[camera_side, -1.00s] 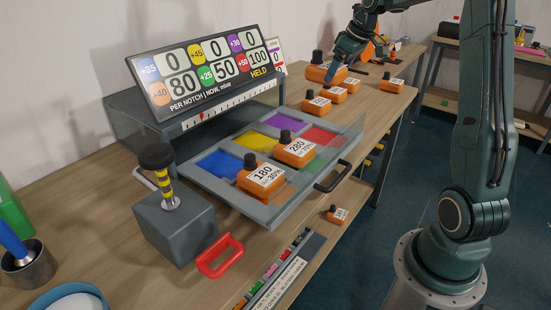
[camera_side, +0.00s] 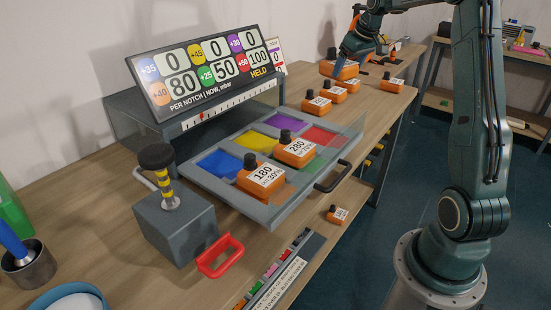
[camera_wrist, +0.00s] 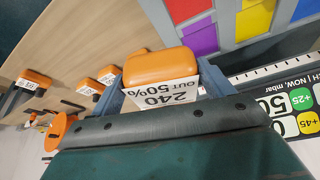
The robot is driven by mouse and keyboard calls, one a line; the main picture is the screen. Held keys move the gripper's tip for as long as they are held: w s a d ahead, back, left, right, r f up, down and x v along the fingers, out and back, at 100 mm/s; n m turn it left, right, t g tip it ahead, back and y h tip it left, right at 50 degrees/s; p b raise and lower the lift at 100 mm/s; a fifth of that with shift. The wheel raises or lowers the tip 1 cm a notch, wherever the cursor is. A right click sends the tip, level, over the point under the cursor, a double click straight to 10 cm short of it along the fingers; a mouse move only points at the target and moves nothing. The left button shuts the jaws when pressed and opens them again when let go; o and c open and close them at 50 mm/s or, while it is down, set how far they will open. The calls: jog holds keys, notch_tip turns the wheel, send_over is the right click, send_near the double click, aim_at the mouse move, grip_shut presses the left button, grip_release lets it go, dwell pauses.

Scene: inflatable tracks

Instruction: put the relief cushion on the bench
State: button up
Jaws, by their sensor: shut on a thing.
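My gripper (camera_side: 352,50) is at the far end of the bench (camera_side: 110,215) in the side view. It is shut on an orange relief cushion (camera_side: 343,70) with a black knob. In the wrist view the cushion (camera_wrist: 160,68) sits between my gripper's two blue-grey fingers (camera_wrist: 165,88), and its label reads 240, OUT 50%. I cannot tell whether its underside touches the bench. Two similar cushions, labelled 180 (camera_side: 262,178) and 280 (camera_side: 296,150), sit on the tray with coloured pads (camera_side: 275,215).
Several smaller orange cushions (camera_side: 318,104) stand on the bench near the held one; another (camera_side: 391,83) is to the right. A sign panel (camera_side: 205,70) stands behind the tray.

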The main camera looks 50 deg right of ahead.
jog(key=s+d+f+m+g+h, duration=0.15)
jog(key=d+m, duration=0.45)
jog(key=d, duration=0.6)
jog(key=shift+t+h, duration=0.25)
jog(key=f, duration=2)
jog(key=shift+s+f, duration=0.2)
jog(key=shift+s, duration=0.15)
jog(key=shift+f, duration=0.15)
jog(key=o, duration=1)
jog(key=shift+a, duration=0.1)
jog(key=shift+o, duration=0.2)
jog(key=v, duration=1.2)
